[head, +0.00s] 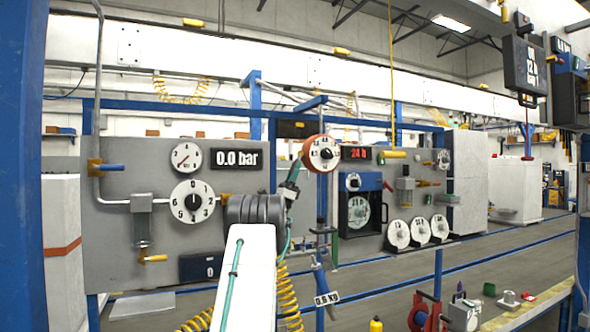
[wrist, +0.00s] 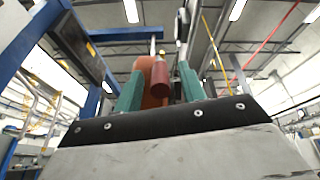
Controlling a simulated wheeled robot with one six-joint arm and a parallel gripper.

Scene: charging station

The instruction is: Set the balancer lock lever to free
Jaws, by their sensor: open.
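A round orange-red unit with a white dial face (head: 322,153), which looks like the balancer, hangs right of centre in the head view. In the wrist view its orange body (wrist: 150,97) shows behind a red cylindrical handle (wrist: 160,78), which may be the lock lever. My gripper (wrist: 162,88) is open, with green fingers on either side of that handle. I cannot tell whether they touch it. In the head view my gripper (head: 292,182) is small and partly hidden beside the unit. The lever's setting cannot be read.
A grey panel with a 0.0 bar display (head: 236,158) and gauges stands at left. Another panel with a red display (head: 357,153) and several white dials stands at right. A blue post (head: 35,170) is close at left. A yellow coiled hose (head: 290,300) hangs near my arm.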

